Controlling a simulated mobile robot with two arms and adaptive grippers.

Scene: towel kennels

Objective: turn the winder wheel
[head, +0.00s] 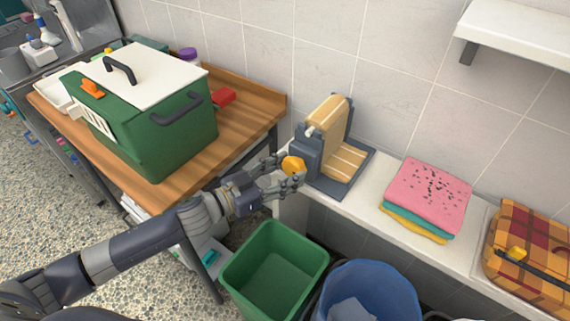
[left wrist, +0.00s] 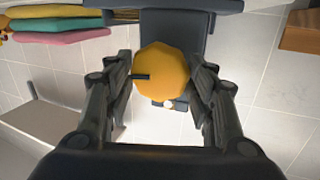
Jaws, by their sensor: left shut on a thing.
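The winder (head: 322,150) stands on the white ledge against the tiled wall, a dark grey frame with a tan striped towel (head: 345,158) over it. Its orange-yellow wheel (head: 293,165) is on the winder's left side. My left gripper (head: 286,174) is at the wheel, its fingers on both sides of it. In the left wrist view the wheel (left wrist: 162,72) sits between the two fingers, with a short dark mark on its face and the grey winder frame (left wrist: 176,30) behind it. My right gripper is not in view.
A green carrier (head: 150,120) with a white lid stands on the wooden table (head: 236,112) at left. A green bin (head: 275,270) and a blue bin (head: 368,290) stand below the ledge. Folded towels (head: 430,195) and a plaid bag (head: 530,250) lie to the right.

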